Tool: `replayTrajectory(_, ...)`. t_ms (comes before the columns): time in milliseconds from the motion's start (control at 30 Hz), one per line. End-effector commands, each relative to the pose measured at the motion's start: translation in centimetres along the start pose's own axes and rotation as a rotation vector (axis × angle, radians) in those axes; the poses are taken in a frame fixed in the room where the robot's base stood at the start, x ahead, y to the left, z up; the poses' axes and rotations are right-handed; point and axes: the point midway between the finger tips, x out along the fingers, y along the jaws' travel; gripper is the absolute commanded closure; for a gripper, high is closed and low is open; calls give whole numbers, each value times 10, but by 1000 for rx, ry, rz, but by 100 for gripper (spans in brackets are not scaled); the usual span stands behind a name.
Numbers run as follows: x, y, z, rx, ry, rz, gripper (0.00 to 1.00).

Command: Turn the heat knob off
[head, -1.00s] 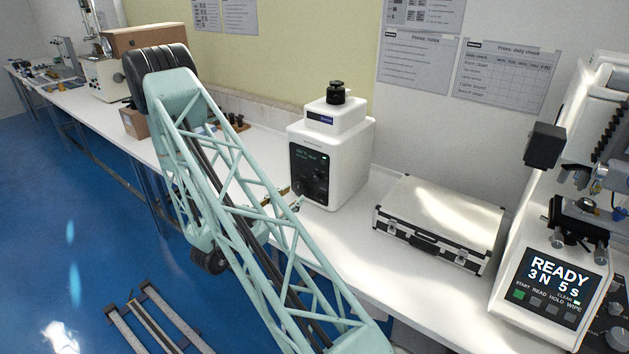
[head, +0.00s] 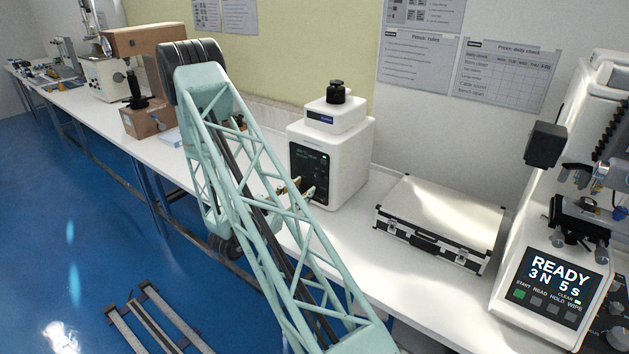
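A white box-shaped machine (head: 347,150) with a black cap on top stands on the bench in the middle of the head view. Its dark front panel (head: 307,158) has small green text at the top. The heat knob cannot be made out; the lower panel is partly covered by my gripper. My gripper (head: 300,188) shows as small brass-coloured fingers right in front of the lower panel, partly behind my pale green lattice arm. Whether it touches the panel, and whether its fingers are apart or closed, is too small to tell.
A silver-edged case (head: 440,222) lies right of the machine. A tester with a READY screen (head: 560,276) stands at the far right. Cardboard boxes (head: 150,118) and other instruments stand along the bench to the left. Bare bench (head: 370,262) lies in front of the case.

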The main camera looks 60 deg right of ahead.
Motion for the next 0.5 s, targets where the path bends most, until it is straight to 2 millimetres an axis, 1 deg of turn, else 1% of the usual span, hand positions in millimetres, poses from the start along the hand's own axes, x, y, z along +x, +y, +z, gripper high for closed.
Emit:
replayTrajectory(100,13,0,0,1,1,1,70)
replayTrajectory(500,54,1,0,1,0,1,70)
